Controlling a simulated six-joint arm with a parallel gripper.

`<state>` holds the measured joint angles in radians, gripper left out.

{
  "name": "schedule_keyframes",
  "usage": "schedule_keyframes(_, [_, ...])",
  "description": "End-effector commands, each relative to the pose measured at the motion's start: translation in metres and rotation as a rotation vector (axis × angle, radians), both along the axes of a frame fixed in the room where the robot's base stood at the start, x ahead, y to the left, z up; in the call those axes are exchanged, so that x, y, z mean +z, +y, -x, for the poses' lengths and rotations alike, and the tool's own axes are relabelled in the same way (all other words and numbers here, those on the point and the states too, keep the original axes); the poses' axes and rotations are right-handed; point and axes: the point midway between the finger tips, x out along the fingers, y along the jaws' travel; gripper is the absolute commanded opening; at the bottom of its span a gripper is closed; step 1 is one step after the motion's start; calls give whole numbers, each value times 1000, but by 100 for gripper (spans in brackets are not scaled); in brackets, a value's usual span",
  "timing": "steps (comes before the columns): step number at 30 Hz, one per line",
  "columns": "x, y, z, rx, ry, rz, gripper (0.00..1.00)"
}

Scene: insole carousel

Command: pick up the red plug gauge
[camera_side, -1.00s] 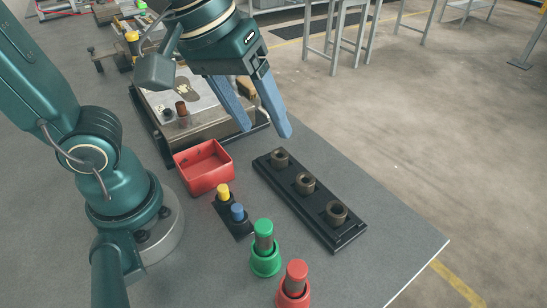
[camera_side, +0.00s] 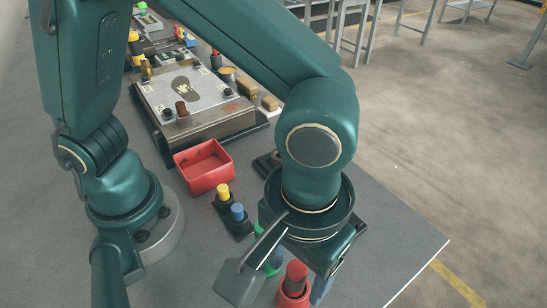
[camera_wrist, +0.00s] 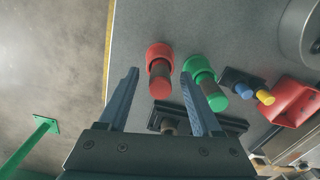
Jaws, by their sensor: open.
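The red plug gauge (camera_side: 296,271) stands upright in a red cup (camera_side: 291,299) near the front of the table. It also shows in the wrist view (camera_wrist: 160,88), its red top toward me and its cup (camera_wrist: 158,50) beyond. My gripper (camera_wrist: 160,73) is open, with one finger on each side of the gauge in that picture. I cannot tell whether the fingers reach down around it or are still above it. In the side view my wrist hides most of the fingers; one bluish finger shows just right of the gauge.
A green plug gauge (camera_wrist: 214,97) in a green cup (camera_wrist: 198,67) stands close to the right finger. A small black stand with blue and yellow plugs (camera_side: 222,191), a red tray (camera_side: 203,166) and a black rack, partly hidden by my arm, are nearby. The table edge is close.

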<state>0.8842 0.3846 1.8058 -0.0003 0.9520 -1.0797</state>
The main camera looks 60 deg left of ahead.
Motion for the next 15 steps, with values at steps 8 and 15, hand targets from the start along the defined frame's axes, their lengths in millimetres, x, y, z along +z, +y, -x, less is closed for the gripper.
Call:
schedule_keyframes(8, [-14, 1, 0, 1, 0, 0, 66])
schedule_keyframes(15, [-14, 1, 0, 1, 0, 1, 35])
